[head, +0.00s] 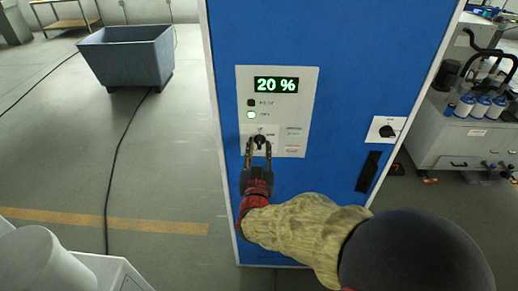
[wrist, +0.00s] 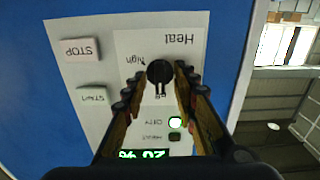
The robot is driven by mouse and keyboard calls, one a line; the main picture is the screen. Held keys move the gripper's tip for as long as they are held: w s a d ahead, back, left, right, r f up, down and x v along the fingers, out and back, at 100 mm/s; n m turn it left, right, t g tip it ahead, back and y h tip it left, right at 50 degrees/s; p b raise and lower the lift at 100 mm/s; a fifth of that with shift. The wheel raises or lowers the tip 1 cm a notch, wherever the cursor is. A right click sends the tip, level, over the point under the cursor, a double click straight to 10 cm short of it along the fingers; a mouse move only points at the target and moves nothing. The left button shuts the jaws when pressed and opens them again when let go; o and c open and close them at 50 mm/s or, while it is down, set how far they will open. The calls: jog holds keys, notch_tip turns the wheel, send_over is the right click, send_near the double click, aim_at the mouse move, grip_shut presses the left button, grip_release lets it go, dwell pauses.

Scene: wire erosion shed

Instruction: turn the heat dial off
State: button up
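The heat dial (head: 260,140) is a small black knob on the white panel (head: 305,90) of a blue cabinet. The wrist view shows the panel upside down, with the dial (wrist: 159,73) below the word "Heat" and "high" printed beside it. Lettering on the dial's display side is partly covered. In the wrist view my gripper (wrist: 160,76) shows small gaps by the knob; contact is not clear.
A lit green lamp (head: 251,115) and a dark one (head: 250,102) sit under the display. START (wrist: 92,96) and STOP (wrist: 81,48) buttons are beside the dial. Another black knob (head: 387,131) is farther right on the cabinet. A grey bin (head: 126,55) stands on the floor at left.

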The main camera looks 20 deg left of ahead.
jog(key=shift+s, duration=0.15)
jog(key=v, duration=1.1)
jog(key=shift+s, duration=0.35)
